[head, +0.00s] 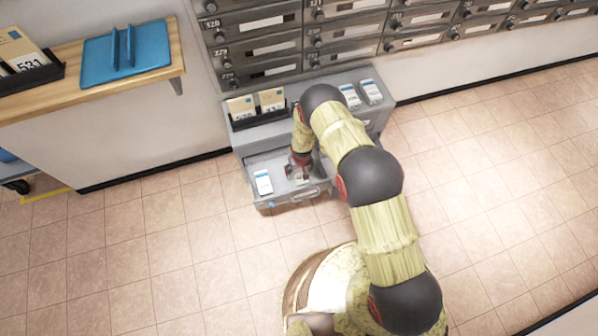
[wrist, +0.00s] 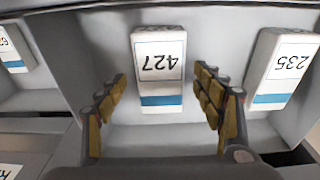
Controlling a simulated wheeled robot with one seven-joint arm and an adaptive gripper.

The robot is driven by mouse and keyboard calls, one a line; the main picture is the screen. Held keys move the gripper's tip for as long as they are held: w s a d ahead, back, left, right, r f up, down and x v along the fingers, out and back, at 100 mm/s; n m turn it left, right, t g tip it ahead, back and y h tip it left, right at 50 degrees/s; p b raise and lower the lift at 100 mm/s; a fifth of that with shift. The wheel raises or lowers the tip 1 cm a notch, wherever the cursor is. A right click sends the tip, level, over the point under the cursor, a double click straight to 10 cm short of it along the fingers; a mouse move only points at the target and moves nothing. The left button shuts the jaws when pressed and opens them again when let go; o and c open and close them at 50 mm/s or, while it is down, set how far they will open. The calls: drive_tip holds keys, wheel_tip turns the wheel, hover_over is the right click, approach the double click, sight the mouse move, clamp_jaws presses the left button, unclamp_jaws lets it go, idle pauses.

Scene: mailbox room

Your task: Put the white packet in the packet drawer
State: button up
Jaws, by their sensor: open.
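The packet drawer (head: 268,204) is pulled out of the grey cabinet. A white packet (head: 263,182) with a blue band lies in its left part. My gripper (head: 300,172) is down in the drawer's right part, and the arm partly hides what is there. In the wrist view my gripper (wrist: 160,105) is open, with one finger on each side of a white packet marked 427 (wrist: 158,67). Gaps show between that packet and both fingers. A second white packet marked 235 (wrist: 290,65) lies to the right in the same grey tray.
Two white packets (head: 349,95) lie on the cabinet top, right of my arm. A black rack with tan envelopes (head: 255,108) stands left of it. Mailboxes (head: 345,30) line the wall. A wooden shelf (head: 95,90) holds a blue tray (head: 126,55). The tiled floor at right is clear.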

wheel_tip(320, 180, up, 11)
drive_tip(key=s, duration=0.1)
drive_tip(key=shift+s+d+r, duration=0.15)
drive_tip(key=shift+d, duration=0.05)
